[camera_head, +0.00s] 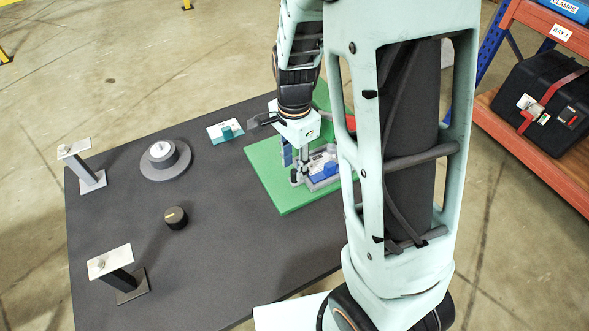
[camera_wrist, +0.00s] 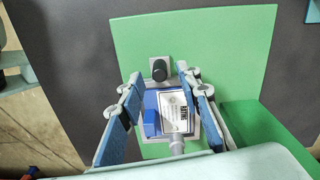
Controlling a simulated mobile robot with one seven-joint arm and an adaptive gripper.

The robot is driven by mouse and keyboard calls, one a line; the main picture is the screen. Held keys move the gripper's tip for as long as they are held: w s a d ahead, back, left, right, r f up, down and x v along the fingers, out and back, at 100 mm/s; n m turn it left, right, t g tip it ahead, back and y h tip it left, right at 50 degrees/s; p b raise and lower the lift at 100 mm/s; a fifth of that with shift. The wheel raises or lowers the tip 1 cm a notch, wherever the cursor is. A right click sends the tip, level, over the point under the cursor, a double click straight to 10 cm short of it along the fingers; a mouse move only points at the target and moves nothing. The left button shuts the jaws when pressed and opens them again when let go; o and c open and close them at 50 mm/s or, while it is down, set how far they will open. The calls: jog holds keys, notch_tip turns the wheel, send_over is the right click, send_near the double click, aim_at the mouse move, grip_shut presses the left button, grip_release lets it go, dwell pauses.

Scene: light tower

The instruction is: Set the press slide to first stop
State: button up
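A small grey and blue fixture (camera_head: 331,182) with a blue block and a white label sits on a green board (camera_head: 285,197), partly hidden by my arm. I cannot tell for sure which part of it is the press slide. In the wrist view the fixture's white label (camera_wrist: 174,113) and blue block (camera_wrist: 151,122) show between my fingers. A black knob (camera_wrist: 159,70) on a grey plate lies just beyond the fingertips. My gripper (camera_wrist: 160,82) is open, with its blue-padded fingers on either side of the fixture. Contact cannot be told. It also shows in the head view (camera_head: 301,158).
The dark table (camera_head: 225,230) also holds a round grey dial (camera_head: 163,153), a black knob (camera_head: 176,217), a teal and white piece (camera_head: 226,131) and two posts with white plates (camera_head: 92,178) (camera_head: 126,280). An orange shelf (camera_head: 530,135) with a black case stands right.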

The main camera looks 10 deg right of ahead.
notch_tip(320, 180, up, 9)
dwell(0.3)
